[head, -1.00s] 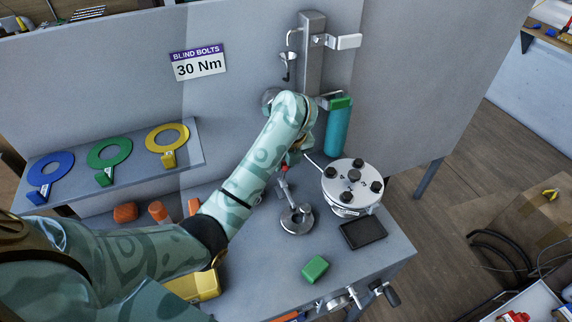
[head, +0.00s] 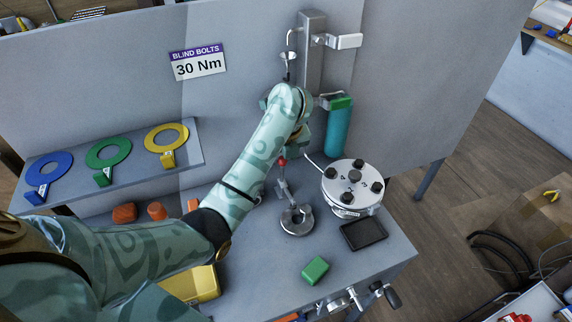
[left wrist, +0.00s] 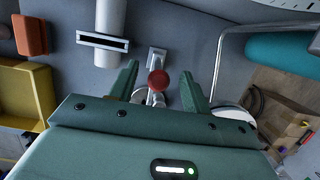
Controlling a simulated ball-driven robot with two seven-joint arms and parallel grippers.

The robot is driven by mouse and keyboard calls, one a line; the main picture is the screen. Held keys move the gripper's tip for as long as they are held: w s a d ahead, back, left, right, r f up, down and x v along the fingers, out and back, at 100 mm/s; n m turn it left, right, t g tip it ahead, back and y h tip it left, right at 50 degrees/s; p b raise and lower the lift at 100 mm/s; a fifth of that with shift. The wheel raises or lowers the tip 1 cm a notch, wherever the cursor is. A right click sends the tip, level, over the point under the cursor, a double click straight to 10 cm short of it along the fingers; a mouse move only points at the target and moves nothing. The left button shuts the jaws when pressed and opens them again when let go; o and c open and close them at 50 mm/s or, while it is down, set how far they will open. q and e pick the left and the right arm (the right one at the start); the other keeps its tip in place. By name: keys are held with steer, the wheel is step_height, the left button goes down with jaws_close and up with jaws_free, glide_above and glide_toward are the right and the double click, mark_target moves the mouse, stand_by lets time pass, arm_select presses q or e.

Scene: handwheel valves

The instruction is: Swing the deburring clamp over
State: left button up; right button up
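A metal clamp (head: 297,219) stands on the bench, its round base near the middle and its thin handle rising to a red knob (head: 282,162). I take it for the deburring clamp. In the left wrist view the red knob (left wrist: 157,82) appears between the two green fingers of my left gripper (left wrist: 158,69). The fingers are spread apart and not closed on the knob; how deep the knob lies between them I cannot tell. In the head view my left wrist is above and beyond the clamp and its fingers are mostly hidden. My right gripper is not in view.
A round bolted flange (head: 352,180) stands right of the clamp, with a black tray (head: 363,233) in front. A teal cylinder (head: 338,130) and a metal post (head: 313,60) stand behind. A green block (head: 315,270) and a yellow bin (head: 190,284) are nearer.

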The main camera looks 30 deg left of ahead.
arm_select(q)
steer(key=p+v, duration=0.4)
steer(key=w+a+p+v, duration=0.1)
steer(key=p+v, duration=0.1)
steer(key=v, duration=0.1)
steer(key=shift+a+r+p, duration=0.1)
steer(key=shift+r+p, duration=0.1)
steer(key=shift+p, duration=0.1)
steer(key=shift+f, duration=0.1)
steer(key=p+v, duration=0.9)
steer(key=v, duration=0.7)
